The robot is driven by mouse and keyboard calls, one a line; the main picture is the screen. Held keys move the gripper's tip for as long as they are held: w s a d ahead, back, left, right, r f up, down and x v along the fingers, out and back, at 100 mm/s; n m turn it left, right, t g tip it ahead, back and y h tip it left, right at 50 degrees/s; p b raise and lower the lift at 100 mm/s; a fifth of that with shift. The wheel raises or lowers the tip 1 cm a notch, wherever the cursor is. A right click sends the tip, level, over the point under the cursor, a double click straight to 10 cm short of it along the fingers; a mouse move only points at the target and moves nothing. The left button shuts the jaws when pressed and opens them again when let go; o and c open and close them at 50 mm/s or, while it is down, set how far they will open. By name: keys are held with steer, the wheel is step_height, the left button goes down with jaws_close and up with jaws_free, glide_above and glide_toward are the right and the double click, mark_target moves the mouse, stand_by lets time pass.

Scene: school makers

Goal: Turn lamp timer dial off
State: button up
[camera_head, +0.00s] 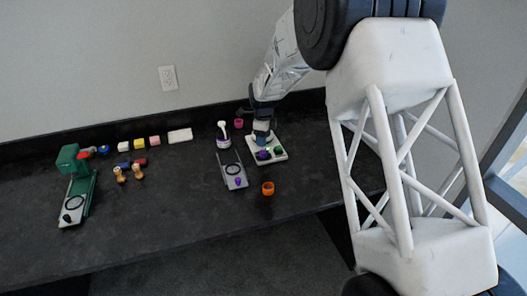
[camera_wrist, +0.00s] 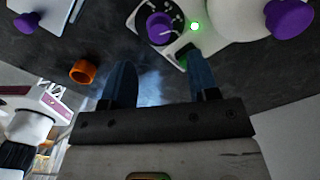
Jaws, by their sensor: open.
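A white panel (camera_wrist: 140,10) holds a purple dial (camera_wrist: 159,27) with a round dark scale behind it and a lit green light (camera_wrist: 194,26) beside it. In the head view the panel (camera_head: 280,157) lies on the dark bench, with the purple dial (camera_head: 263,155) near its front left. My gripper (camera_wrist: 160,75) is open and empty, with its two blue fingers apart. The dial shows beyond the gap between the fingertips, and no contact with it is visible. In the head view my gripper (camera_head: 262,138) is over the panel and hides part of it.
An orange ring-like piece (camera_wrist: 83,70) is left of my fingers in the wrist view. A grey board (camera_head: 233,171) with a purple knob and a white-and-purple bottle (camera_head: 223,138) stand left of the panel. A green device (camera_head: 78,183) and small blocks are farther left.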

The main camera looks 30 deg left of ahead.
mark_target(264, 152)
steer(key=shift+f, duration=3.45)
steer(key=c, duration=0.9)
